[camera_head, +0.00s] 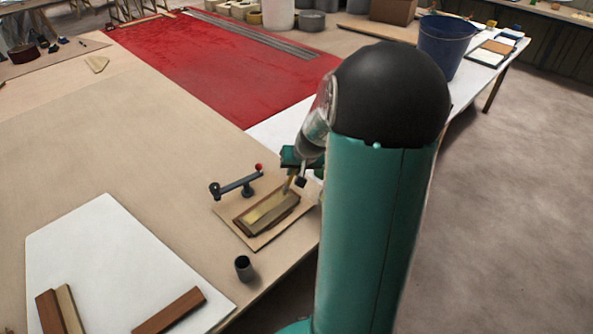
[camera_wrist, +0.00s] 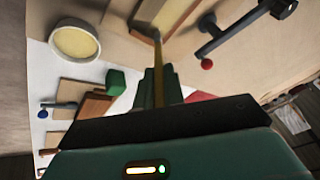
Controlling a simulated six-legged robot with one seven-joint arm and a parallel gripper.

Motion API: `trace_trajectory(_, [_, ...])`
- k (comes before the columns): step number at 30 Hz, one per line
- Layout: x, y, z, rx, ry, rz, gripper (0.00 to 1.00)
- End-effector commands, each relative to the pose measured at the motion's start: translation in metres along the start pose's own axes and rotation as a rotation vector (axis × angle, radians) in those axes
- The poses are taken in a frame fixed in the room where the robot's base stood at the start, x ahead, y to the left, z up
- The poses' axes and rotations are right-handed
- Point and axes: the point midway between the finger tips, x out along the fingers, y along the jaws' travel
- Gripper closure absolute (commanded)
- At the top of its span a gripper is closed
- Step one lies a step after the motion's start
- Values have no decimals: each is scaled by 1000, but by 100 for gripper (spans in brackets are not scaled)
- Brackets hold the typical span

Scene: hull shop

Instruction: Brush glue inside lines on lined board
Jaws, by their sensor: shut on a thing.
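The lined board (camera_head: 245,240) lies on the bench just below my gripper (camera_head: 301,163) in the head view. It is a tan panel bearing a raised brown-edged block with a pale, yellowish middle (camera_head: 268,212). In the wrist view part of it shows at the top (camera_wrist: 188,40). My gripper (camera_wrist: 158,88) is shut on a thin brush (camera_wrist: 158,70) with a yellow handle. The brush head points to the board's brown edge; whether it touches is unclear. A round pot of pale yellow stuff, likely glue (camera_wrist: 75,42), shows in the wrist view; my arm seems to hide it in the head view.
A dark clamp-like tool with a red ball (camera_head: 238,183) stands close left of the board. A dark cup (camera_head: 243,268) is in front. A white sheet with wood blocks (camera_head: 105,250) lies front left. A green block (camera_wrist: 116,82) is near the pot.

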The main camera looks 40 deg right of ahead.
Motion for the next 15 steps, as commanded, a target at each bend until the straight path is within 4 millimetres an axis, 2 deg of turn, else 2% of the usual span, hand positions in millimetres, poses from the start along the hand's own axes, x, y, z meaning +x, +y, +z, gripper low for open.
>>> trace_trajectory(6, [-3,-2,-4,-2,0,0,100])
trace_trajectory(8, [-17,-6,-10,-5,5,1,100])
trace_trajectory(15, [-26,-9,-15,-3,1,0,100])
